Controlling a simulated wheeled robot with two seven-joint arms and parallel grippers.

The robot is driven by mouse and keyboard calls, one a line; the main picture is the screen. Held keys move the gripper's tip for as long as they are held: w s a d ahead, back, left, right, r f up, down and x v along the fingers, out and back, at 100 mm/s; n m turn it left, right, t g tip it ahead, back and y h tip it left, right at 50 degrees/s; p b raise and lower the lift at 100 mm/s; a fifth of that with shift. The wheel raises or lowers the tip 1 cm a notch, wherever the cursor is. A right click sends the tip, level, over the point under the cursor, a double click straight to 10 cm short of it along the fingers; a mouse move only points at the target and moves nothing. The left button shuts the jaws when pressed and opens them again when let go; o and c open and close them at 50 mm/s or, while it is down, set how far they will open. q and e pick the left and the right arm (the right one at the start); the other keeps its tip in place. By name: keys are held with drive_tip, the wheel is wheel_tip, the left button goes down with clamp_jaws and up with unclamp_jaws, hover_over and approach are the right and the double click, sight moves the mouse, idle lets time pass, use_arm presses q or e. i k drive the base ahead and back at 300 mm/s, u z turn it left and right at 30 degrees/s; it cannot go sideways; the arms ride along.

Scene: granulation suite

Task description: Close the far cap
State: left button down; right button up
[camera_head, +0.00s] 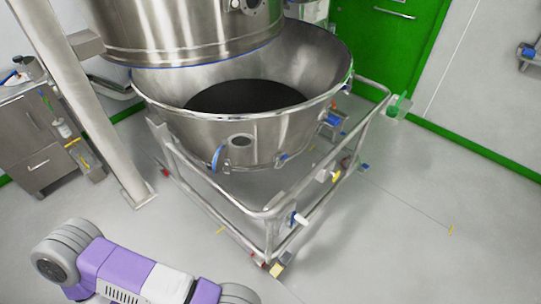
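A large steel bowl (185,125) stands in a wheeled tubular frame, with dark material inside. A round port (240,143) with a dark centre is on its near side, with a blue curved part (216,158) beside it. Small fittings (331,122) sit at its right side. I cannot tell which part is the far cap, or whether it is open or closed. A purple and white link of my arm crosses the lower left, well apart from the bowl. Neither gripper shows in the view.
The frame's steel rails (280,209) stick out towards me around the bowl. A steel vessel (180,30) hangs above it. A slanted post (85,110) and a steel cabinet (35,140) stand at left. A green door (385,45) is behind.

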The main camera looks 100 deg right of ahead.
sight(218, 165)
drive_tip(key=z, duration=1.5)
drive_tip(key=i, duration=1.8)
drive_tip(key=z, duration=2.7)
